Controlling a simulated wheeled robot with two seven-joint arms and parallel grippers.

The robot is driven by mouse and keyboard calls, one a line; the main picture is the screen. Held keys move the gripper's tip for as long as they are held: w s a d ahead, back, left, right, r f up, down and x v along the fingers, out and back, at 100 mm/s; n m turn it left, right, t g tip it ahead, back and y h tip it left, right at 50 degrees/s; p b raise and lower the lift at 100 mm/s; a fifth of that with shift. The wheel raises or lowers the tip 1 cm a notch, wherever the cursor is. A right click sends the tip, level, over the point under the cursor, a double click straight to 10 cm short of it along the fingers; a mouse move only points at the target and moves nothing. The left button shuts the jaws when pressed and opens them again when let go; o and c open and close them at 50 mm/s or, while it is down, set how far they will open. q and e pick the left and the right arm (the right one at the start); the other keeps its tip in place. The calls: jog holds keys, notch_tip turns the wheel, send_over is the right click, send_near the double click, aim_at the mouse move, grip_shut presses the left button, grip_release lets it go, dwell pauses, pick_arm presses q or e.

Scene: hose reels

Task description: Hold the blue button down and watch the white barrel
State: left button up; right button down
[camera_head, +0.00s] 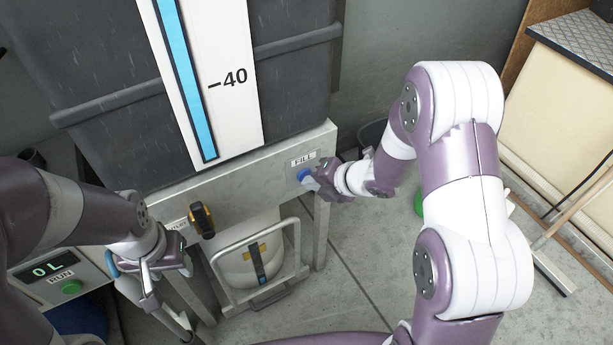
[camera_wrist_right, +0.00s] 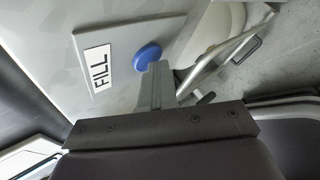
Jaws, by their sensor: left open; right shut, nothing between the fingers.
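The round blue button (camera_head: 304,174) sits beside the FILL label on the grey panel; it also shows in the right wrist view (camera_wrist_right: 147,54). My right gripper (camera_head: 319,184) is shut and empty, its fingertips (camera_wrist_right: 156,72) at the button's edge. I cannot tell whether they touch it or whether it is pressed in. The white barrel (camera_head: 238,274) stands below the panel inside a metal frame, with a dark strip bearing a blue band on its front. My left gripper (camera_head: 150,284) is open at the lower left, in front of the panel's left end.
A tall gauge (camera_head: 185,80) with a blue column and a -40 mark rises above the panel. A yellow-and-black handle (camera_head: 202,220) sticks out of the panel. A box at left has a display (camera_head: 46,268) reading 0L and a green RUN button (camera_head: 71,287). Floor at right is mostly clear.

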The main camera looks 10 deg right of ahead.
jog(key=shift+s+d, duration=0.3)
jog(key=shift+s, duration=0.6)
jog(key=shift+s+d+b, duration=0.15)
jog(key=shift+s+d, duration=0.15)
jog(key=shift+s, duration=0.5)
jog(key=shift+s+d+b, duration=0.2)
jog(key=shift+s+d, duration=0.05)
jog(key=shift+s, duration=0.5)
jog(key=shift+s+d+b, duration=0.15)
jog(key=shift+s+d, duration=0.15)
jog(key=shift+s, duration=0.5)
